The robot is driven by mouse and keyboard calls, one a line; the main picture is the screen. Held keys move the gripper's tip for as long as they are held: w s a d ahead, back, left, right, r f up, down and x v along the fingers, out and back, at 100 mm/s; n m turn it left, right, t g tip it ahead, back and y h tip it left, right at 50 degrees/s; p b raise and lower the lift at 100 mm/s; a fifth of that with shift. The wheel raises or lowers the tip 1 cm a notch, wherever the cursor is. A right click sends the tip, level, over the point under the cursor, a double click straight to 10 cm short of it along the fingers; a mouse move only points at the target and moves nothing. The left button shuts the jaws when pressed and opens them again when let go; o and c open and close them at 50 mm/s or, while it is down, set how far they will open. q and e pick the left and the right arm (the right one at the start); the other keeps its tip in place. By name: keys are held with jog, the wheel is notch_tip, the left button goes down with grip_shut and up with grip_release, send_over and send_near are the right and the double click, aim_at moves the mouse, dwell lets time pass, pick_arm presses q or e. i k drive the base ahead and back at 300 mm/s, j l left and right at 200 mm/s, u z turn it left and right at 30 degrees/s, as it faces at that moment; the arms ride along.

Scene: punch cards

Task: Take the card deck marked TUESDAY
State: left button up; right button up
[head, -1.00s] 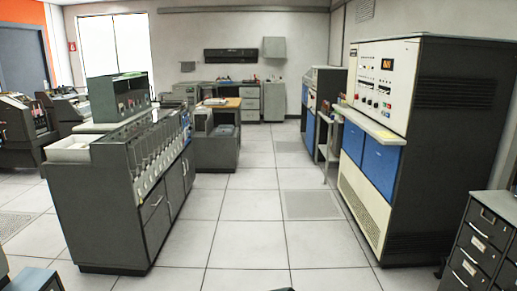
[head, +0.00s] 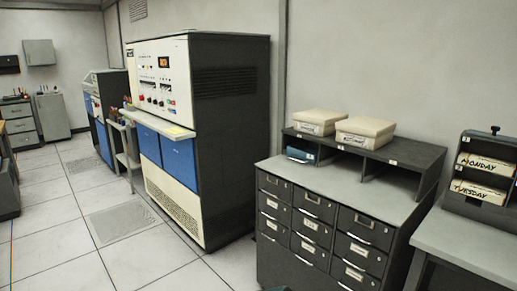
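The card deck marked TUESDAY (head: 479,191) lies in the lower slot of a dark rack (head: 495,211) at the right edge of the head view. Its label is handwritten in black on a pale face. The deck marked MONDAY (head: 487,164) lies in the slot above it. The rack stands on a grey table at the far right. Neither of my grippers shows in the head view.
A grey drawer cabinet (head: 315,258) with pigeonholes stands left of the table (head: 470,245). Two pale boxes, a left one (head: 318,121) and a right one (head: 365,130), sit on top. A tall computer cabinet (head: 229,130) stands further left. Tiled floor (head: 90,262) is clear at the lower left.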

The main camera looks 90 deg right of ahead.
aim_at(492, 195)
jog(key=z, duration=4.3)
